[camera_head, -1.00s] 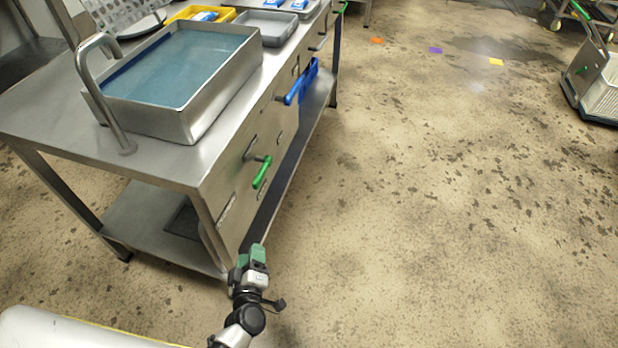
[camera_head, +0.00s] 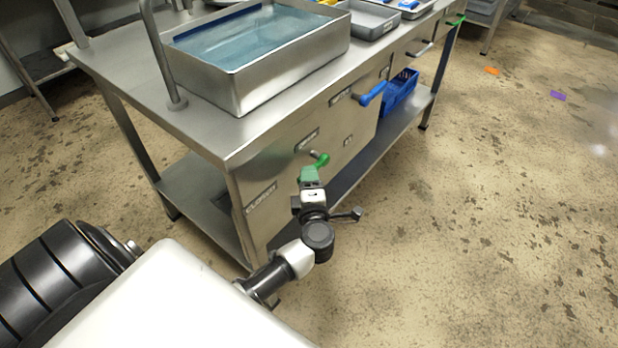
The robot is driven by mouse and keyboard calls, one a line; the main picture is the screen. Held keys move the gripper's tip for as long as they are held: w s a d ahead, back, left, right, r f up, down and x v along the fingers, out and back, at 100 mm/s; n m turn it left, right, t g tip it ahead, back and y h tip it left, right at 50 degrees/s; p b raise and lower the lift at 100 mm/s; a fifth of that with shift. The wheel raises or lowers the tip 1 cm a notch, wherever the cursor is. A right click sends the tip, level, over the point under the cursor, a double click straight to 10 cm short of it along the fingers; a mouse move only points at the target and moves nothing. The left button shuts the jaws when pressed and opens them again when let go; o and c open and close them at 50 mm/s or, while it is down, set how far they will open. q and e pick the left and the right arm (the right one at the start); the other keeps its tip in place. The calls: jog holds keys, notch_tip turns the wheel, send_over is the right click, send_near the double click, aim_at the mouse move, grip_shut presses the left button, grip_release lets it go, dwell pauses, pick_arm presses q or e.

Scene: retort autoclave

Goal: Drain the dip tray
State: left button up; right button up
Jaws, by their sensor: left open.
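The dip tray (camera_head: 293,75) is a deep steel tray on the left part of the steel bench, holding blue-tinted liquid. A curved steel pipe (camera_head: 161,58) stands at its near left corner. On the bench's front panel are a green lever handle (camera_head: 320,161) and, farther along, a blue lever handle (camera_head: 371,94). My left gripper (camera_head: 309,175) is open, just below the green handle in the picture. Its green fingertips look very close to the handle; I cannot tell whether they touch. My right gripper is not in view.
The steel bench (camera_head: 210,132) has a lower shelf with a blue basket (camera_head: 400,90). A grey tray (camera_head: 369,21) stands beyond the dip tray. The floor on the right is open, with an orange marker (camera_head: 491,71) and a purple marker (camera_head: 558,96).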

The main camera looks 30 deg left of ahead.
pick_arm(q)
jog(key=shift+x, duration=0.9)
jog(key=shift+c, duration=0.5)
jog(key=shift+s, duration=0.1)
grip_shut()
